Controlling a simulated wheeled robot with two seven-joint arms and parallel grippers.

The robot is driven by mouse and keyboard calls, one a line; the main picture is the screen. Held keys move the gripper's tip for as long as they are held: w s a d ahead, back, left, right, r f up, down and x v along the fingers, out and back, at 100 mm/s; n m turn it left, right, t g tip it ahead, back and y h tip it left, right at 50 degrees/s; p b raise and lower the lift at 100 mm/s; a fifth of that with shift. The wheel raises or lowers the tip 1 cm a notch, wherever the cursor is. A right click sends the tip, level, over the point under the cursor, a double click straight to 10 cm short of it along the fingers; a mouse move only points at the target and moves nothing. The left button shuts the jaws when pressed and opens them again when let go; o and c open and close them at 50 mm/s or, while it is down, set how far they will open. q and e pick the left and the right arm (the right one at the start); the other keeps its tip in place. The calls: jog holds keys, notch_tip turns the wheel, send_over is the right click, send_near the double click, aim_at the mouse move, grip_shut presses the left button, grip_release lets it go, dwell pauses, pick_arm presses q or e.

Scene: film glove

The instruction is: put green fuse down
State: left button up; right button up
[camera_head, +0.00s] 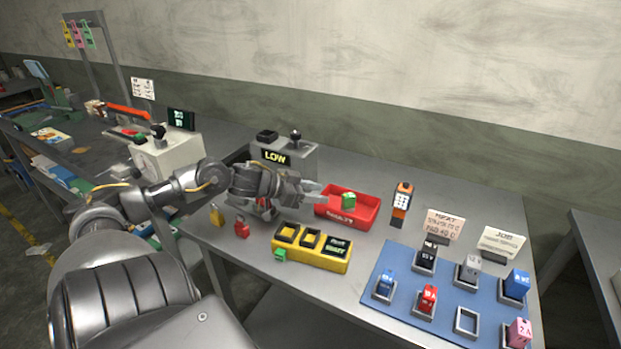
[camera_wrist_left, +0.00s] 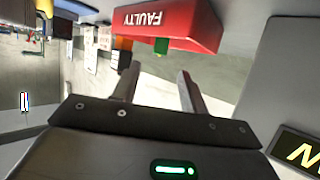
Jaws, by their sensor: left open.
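A green fuse (camera_head: 348,200) is in the red tray marked FAULTY (camera_head: 345,221). In the left wrist view a green block (camera_wrist_left: 161,46) shows at the edge of the red tray (camera_wrist_left: 185,22), ahead of the fingers. My left gripper (camera_head: 316,191) is at the tray's left side, its fingers pointing toward the green fuse. The fingers are apart with nothing between them, and the gap also shows in the left wrist view (camera_wrist_left: 157,82). Another small green block (camera_head: 280,254) is at the front left of the yellow holder (camera_head: 322,262). My right gripper is not in view.
A grey box with a LOW display (camera_head: 275,157) stands behind my left gripper. A yellow (camera_head: 216,214) and a red piece (camera_head: 241,228) stand at the table's left. An orange meter (camera_head: 401,202) stands right of the tray. A blue mat (camera_head: 395,268) carries several fuses in sockets.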

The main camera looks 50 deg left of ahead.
pick_arm(q)
jog(key=shift+s+a+r, duration=0.2)
jog(key=shift+s+a, duration=0.05)
jog(key=shift+s, duration=0.2)
dwell(0.4)
